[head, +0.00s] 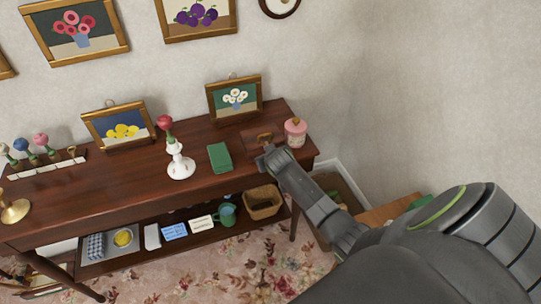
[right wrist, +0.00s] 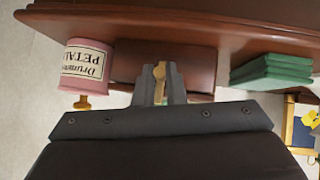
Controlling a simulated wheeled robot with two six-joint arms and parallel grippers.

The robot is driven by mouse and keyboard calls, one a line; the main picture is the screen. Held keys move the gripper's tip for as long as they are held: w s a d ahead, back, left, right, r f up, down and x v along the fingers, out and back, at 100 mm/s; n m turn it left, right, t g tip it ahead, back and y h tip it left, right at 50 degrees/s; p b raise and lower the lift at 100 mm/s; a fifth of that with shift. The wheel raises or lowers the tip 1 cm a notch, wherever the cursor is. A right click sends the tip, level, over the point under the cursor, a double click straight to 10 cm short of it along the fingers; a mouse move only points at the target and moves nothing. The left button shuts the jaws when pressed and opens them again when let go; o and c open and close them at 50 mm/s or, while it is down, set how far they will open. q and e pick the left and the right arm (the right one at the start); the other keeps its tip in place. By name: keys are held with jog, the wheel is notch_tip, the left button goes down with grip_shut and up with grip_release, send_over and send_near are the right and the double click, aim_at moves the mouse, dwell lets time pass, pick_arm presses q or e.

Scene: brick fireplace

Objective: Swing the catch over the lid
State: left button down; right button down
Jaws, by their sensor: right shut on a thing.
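A small dark wooden box (head: 252,134) sits at the right end of the console table (head: 100,193). Its brown lid and front also show in the right wrist view (right wrist: 190,62). A brass catch (right wrist: 159,72) stands at the middle of the box, between the fingertips of my right gripper (right wrist: 160,85). The right gripper (head: 264,157) is shut on the catch, at the front of the box. The fingers hide part of the catch, and I cannot tell exactly how it is turned. My left gripper is not in view.
A pink jar (head: 296,131) stands right beside the box. Framed pictures (head: 234,97) lean at the back. A basket (head: 263,203) is on the shelf below.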

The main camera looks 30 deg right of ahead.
jog(key=c, duration=1.5)
grip_release()
jog(key=v, duration=1.7)
jog(key=shift+s+a, duration=0.1)
jog(key=shift+s, duration=0.05)
